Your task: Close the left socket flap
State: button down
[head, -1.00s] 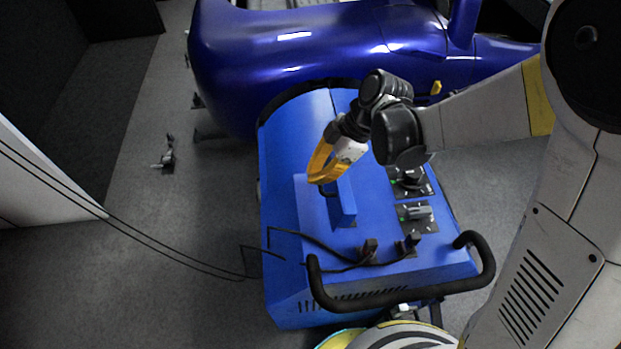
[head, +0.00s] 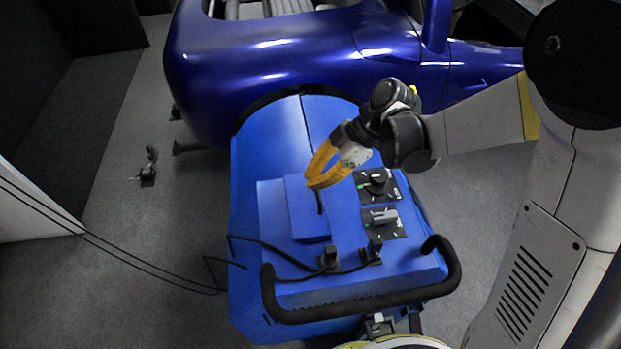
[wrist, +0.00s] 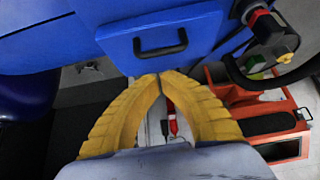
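The socket flap (head: 307,222) is a blue panel on top of the blue dynamometer housing (head: 250,165), left of two dark rotary switches. It lies flat or nearly flat; I cannot tell if it is fully seated. Its black bar handle (head: 319,203) shows in the head view, and in the wrist view the handle (wrist: 160,50) sits on the blue flap face (wrist: 205,25). My gripper (head: 311,183) has yellow fingers, at the flap's far end by the handle. In the wrist view the fingertips (wrist: 159,76) meet with nothing between them. Whether they touch the flap is unclear.
Rotary switches (head: 377,185) and (head: 383,217) stand right of the flap. Cable plugs (head: 329,257) and a black push bar (head: 350,310) lie at the near end. A dark blue car body (head: 270,70) is behind. Black cables trail left over open floor.

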jog(key=shift+w+d+f+b, duration=0.25)
jog(key=shift+d+f+b, duration=0.4)
jog(key=shift+d+f, duration=0.4)
jog(key=shift+f, duration=0.1)
